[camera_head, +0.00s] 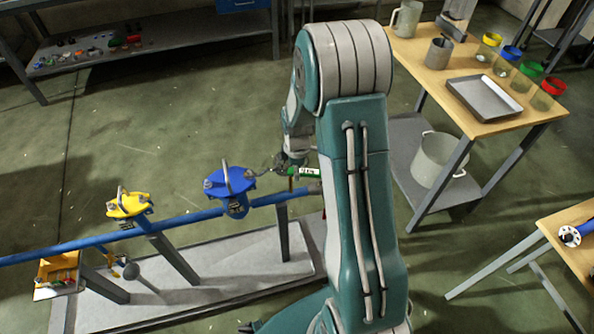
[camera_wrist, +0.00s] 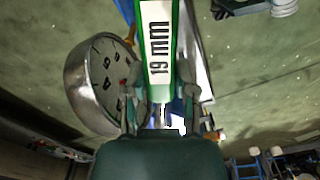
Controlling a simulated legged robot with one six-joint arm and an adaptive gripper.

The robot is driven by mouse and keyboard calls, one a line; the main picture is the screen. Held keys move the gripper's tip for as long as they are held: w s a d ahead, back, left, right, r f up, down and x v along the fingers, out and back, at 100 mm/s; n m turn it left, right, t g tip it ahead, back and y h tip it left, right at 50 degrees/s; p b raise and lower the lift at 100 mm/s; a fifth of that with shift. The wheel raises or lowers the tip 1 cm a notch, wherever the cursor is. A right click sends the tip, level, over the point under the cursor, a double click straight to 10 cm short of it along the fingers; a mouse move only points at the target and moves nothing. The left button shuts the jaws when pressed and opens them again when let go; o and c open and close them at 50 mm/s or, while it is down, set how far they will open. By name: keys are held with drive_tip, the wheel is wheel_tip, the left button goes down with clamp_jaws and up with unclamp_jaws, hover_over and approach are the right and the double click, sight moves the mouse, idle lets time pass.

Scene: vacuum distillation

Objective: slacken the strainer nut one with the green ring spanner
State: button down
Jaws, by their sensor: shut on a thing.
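The green ring spanner (camera_head: 307,172) is in my gripper (camera_head: 289,163), and its metal end reaches left towards the blue strainer (camera_head: 236,204). In the wrist view the spanner (camera_wrist: 158,50) runs up between the two fingers of my gripper (camera_wrist: 160,98), with "19 mm" on its white label. The blue strainer has a blue cover (camera_head: 228,183) with an upright handle and small fittings at its edges. The spanner's end is close to the cover's right edge; I cannot tell whether the ring is around a nut. Which nut is number one does not show.
A blue pipe (camera_head: 78,242) carries the blue strainer and a yellow-topped strainer (camera_head: 128,206). A yellow bin (camera_head: 58,270) hangs at lower left. A wooden table (camera_head: 425,58) with a tray and cups stands right.

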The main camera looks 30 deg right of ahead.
drive_tip(key=shift+s+a, duration=0.15)
drive_tip(key=shift+r, duration=4.35)
